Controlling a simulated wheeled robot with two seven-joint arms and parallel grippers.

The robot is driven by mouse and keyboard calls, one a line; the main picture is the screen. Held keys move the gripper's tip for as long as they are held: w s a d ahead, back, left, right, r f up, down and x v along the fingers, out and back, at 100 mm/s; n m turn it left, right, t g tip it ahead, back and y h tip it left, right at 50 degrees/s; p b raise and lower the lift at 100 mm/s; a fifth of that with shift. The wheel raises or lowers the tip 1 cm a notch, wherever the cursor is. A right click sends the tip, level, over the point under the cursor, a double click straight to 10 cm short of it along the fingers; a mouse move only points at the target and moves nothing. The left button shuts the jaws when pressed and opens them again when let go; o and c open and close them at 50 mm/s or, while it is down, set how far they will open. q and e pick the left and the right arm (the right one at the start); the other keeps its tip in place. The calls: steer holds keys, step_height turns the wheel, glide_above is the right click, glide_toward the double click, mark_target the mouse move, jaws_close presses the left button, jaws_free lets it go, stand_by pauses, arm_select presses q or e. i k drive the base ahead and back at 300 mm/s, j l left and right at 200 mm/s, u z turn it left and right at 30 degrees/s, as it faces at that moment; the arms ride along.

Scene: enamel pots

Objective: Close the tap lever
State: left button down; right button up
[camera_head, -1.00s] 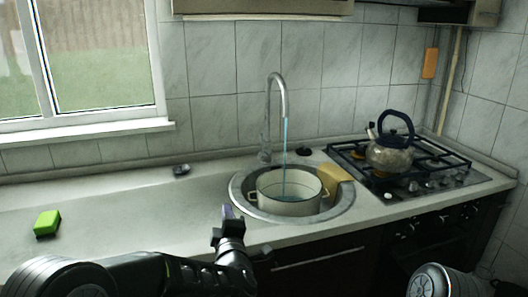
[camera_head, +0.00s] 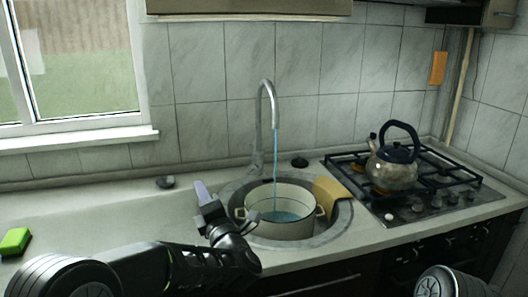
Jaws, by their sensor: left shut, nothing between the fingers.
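The metal tap (camera_head: 262,115) stands behind the round sink with its curved spout over the basin. A thin blue stream of water runs from the spout into the cream enamel pot (camera_head: 285,225) in the sink. Water shows in the pot. I cannot make out the tap's lever clearly near its base. My left gripper (camera_head: 203,192) is shut and empty, at the left of the sink. It is apart from the tap, nearer to me and to its left. My right gripper is out of view; only part of my right arm shows at the lower right.
A yellow cloth (camera_head: 330,197) lies on the right rim of the sink (camera_head: 345,222). A kettle (camera_head: 393,168) stands on the gas hob (camera_head: 440,185). A green sponge (camera_head: 14,241) and a small dark object (camera_head: 165,182) lie on the counter (camera_head: 90,215), which is mostly clear at left.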

mark_target(253, 155)
steer(key=i+l, duration=0.85)
steer(key=i, duration=0.05)
